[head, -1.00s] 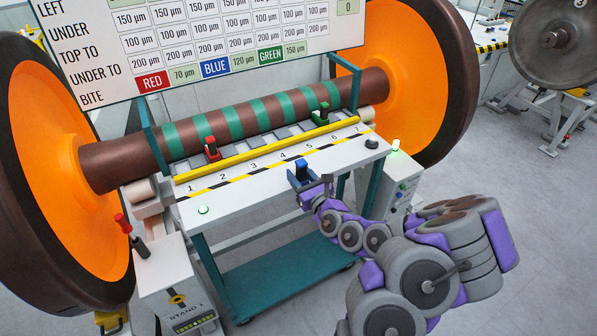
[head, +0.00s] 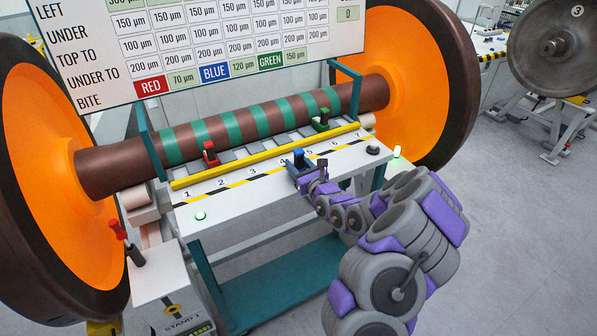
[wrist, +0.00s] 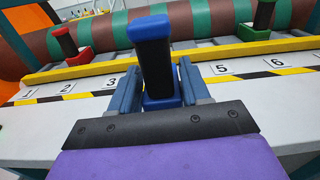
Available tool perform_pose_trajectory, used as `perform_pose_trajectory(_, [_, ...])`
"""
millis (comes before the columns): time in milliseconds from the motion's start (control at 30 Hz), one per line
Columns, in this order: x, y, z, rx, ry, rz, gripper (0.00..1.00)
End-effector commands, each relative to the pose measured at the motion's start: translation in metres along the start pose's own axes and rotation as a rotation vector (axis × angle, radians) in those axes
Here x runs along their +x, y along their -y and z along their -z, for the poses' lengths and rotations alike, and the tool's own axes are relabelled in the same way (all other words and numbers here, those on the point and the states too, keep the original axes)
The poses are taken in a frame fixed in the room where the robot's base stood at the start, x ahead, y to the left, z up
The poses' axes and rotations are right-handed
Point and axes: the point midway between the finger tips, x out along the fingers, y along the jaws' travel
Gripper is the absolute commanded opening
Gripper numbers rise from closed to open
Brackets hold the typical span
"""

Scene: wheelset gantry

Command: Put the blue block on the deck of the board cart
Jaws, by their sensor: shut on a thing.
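The blue block (head: 299,158) has a dark upright grip; in the wrist view the block (wrist: 152,60) shows a blue cap and a blue base. My gripper (head: 300,172) is shut on it, and in the wrist view the fingers of my gripper (wrist: 159,82) stand on both sides of its base. The block is upright over the front part of the white, numbered top (head: 240,205) of a teal-legged cart, near 4 and 5. I cannot tell whether it touches the top. The cart has a teal lower shelf (head: 275,285).
A red block (head: 210,154) and a green block (head: 321,121) stand behind the yellow rail (head: 265,158). A striped axle (head: 240,127) with big orange wheels (head: 55,170) lies behind. A large chart board (head: 215,45) hangs above. The top left of my gripper is clear.

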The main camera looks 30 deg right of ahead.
Motion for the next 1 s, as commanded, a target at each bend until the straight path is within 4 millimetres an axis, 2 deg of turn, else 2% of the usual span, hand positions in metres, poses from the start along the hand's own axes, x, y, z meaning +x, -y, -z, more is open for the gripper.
perform_pose_trajectory(33, [-0.0005, -0.0002, 0.012, 0.0, -0.002, 0.0, 0.04])
perform_pose_trajectory(100, [-0.0004, -0.0003, 0.0187, 0.0, 0.0, 0.0, 0.04])
perform_pose_trajectory(367, [-0.0004, -0.0005, 0.0185, 0.001, 0.003, 0.001, 0.04])
perform_pose_trajectory(400, [-0.0004, -0.0006, 0.0186, 0.001, 0.002, 0.001, 0.51])
perform_pose_trajectory(633, [-0.0003, -0.0007, 0.0186, 0.0, 0.002, 0.001, 0.72])
perform_pose_trajectory(867, [-0.0007, -0.0006, 0.0186, 0.001, 0.002, 0.001, 0.72])
perform_pose_trajectory(1000, [-0.0076, -0.0002, 0.0191, 0.002, 0.0, 0.001, 0.72])
